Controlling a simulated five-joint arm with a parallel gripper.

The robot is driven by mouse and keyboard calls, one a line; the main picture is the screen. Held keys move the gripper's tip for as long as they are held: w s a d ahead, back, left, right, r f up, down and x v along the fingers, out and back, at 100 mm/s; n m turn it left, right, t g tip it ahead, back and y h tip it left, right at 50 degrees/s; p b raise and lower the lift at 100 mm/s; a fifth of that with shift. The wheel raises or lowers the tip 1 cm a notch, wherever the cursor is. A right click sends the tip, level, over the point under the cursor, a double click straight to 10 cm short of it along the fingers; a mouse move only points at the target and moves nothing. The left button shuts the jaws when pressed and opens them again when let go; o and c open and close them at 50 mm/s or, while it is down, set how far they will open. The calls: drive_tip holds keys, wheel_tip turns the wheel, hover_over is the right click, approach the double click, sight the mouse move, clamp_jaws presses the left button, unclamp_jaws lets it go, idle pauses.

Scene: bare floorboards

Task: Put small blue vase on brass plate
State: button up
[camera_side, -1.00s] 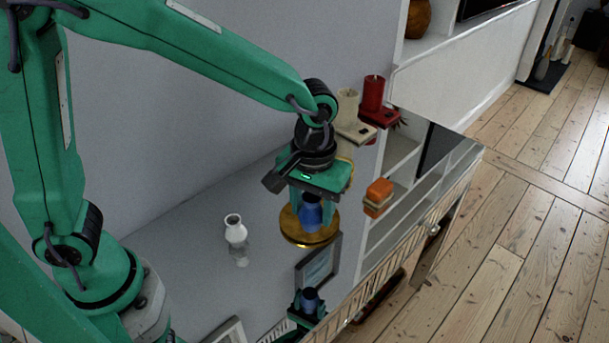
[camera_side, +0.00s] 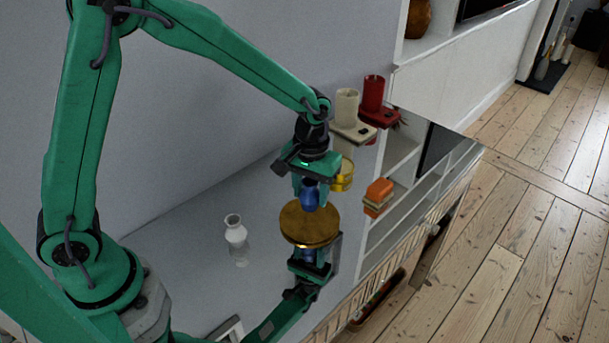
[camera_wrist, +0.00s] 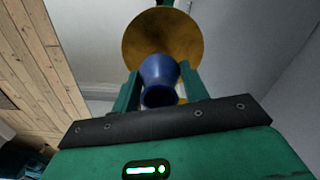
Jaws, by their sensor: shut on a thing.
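My gripper (camera_side: 309,180) is shut on the small blue vase (camera_side: 309,196), which it holds pointing down. The round brass plate (camera_side: 309,236) lies flat on a glossy grey surface, just below the vase in the side view. The vase looks to be above the plate, with a small gap. In the wrist view the vase (camera_wrist: 159,76) sits between the two fingers, and the plate (camera_wrist: 162,28) shows beyond it, partly covered by vase and fingers.
A white vase (camera_side: 236,232) stands to the left on the glossy surface. An orange stacked item (camera_side: 378,195) is right of the plate. A yellow ring-shaped object (camera_side: 345,176) is close behind my gripper. Reflections show below things.

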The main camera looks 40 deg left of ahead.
sight(310, 203)
drive_tip(key=shift+w+a+f, duration=0.2)
drive_tip(key=shift+w+a, duration=0.1)
drive_tip(key=shift+f, duration=0.1)
drive_tip(key=shift+f, duration=1.95)
drive_tip(key=shift+f, duration=0.1)
drive_tip(key=o, duration=1)
drive_tip(key=shift+o, duration=0.2)
wheel_tip(310, 203, up, 12)
drive_tip(key=shift+r, duration=0.1)
